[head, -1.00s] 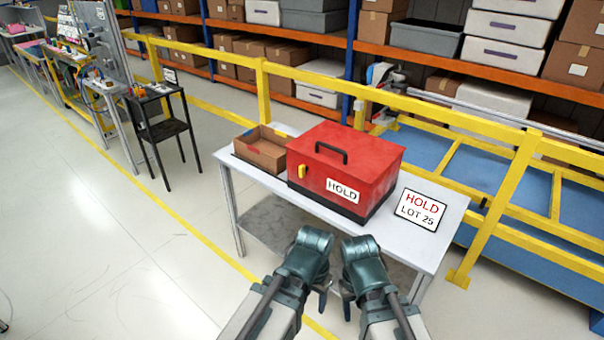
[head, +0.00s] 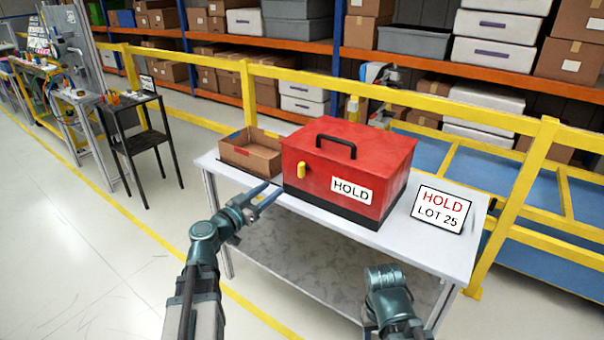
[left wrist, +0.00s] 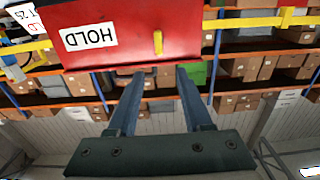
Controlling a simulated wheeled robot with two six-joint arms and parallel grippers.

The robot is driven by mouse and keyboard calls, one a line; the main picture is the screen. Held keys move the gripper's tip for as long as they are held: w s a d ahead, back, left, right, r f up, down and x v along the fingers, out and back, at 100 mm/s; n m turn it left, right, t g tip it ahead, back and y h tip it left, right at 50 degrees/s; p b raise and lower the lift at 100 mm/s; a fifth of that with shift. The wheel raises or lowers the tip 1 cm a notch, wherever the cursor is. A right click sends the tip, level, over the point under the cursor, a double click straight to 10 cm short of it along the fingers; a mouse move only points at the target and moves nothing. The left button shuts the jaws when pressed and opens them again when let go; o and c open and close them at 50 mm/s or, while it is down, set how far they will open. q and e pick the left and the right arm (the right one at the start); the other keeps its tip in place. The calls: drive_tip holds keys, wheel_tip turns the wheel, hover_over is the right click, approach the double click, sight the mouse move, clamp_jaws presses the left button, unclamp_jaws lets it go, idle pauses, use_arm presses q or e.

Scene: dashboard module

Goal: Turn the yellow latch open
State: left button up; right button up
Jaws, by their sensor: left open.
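The yellow latch (head: 300,170) is a small upright handle on the front of the red box (head: 345,145), left of its HOLD label. In the left wrist view, which is upside down, the latch (left wrist: 158,42) shows on the red face beyond the fingertips. My left gripper (head: 270,198) is open and empty, in front of the table's edge, below and left of the latch and apart from it. Its two blue fingers (left wrist: 160,73) are parallel with a gap between them. My right arm is low at the right front; its fingers cannot be made out.
The red box stands on a white table (head: 420,245). An open cardboard box (head: 250,155) is just left of it, and a HOLD LOT 25 sign (head: 441,208) is to its right. A yellow rail (head: 400,103) runs behind.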

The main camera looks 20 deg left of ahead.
sight(299, 168)
use_arm(q)
drive_tip(key=x, duration=1.3)
drive_tip(key=shift+w+d, duration=0.15)
drive_tip(key=shift+w, duration=0.2)
clamp_jaws()
